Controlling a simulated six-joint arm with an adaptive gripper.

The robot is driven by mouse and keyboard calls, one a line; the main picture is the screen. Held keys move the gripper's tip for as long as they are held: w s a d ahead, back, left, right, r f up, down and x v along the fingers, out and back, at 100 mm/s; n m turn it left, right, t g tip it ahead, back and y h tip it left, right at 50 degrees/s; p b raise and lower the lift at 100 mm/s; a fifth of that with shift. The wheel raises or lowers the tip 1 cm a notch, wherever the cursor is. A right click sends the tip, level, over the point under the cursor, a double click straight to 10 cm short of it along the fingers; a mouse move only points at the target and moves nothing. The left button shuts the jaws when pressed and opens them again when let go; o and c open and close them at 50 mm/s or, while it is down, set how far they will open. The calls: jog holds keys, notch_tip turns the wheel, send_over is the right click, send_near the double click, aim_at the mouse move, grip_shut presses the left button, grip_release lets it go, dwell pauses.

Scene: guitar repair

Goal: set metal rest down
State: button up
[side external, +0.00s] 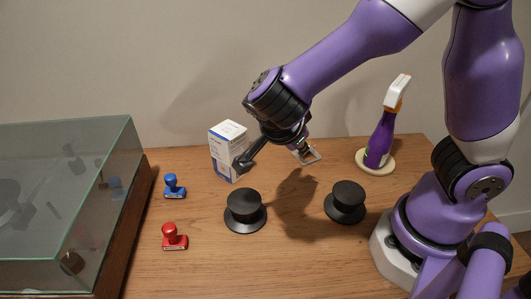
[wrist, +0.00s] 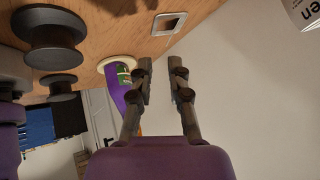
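The metal rest (side external: 313,157) is a small, light, square frame near the back edge of the wooden table, partly hidden by my arm in the side view. In the wrist view the metal rest (wrist: 157,24) lies on the wood, beyond the fingertips and apart from them. My gripper (side external: 241,164) hangs in front of the white box in the side view. In the wrist view my gripper (wrist: 161,66) has its two dark fingers apart with nothing between them.
A white box (side external: 228,152), a purple spray bottle (side external: 380,139), two black spool-shaped pieces (side external: 245,208) (side external: 346,201), a blue stamp (side external: 174,187) and a red stamp (side external: 173,237) stand on the table. A glass-topped case (side external: 70,190) is at left. The front middle is clear.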

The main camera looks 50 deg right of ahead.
jog(key=s+r+n+t+y, duration=0.2)
jog(key=s+r+n+y, duration=0.1)
jog(key=n, duration=0.7)
jog(key=s+r+n+t+y, duration=0.2)
jog(key=r+n+y, duration=0.2)
jog(key=n, duration=0.6)
jog(key=shift+s+a+r+y, duration=0.2)
jog(key=shift+s+r+y, duration=0.15)
jog(key=shift+r, duration=0.5)
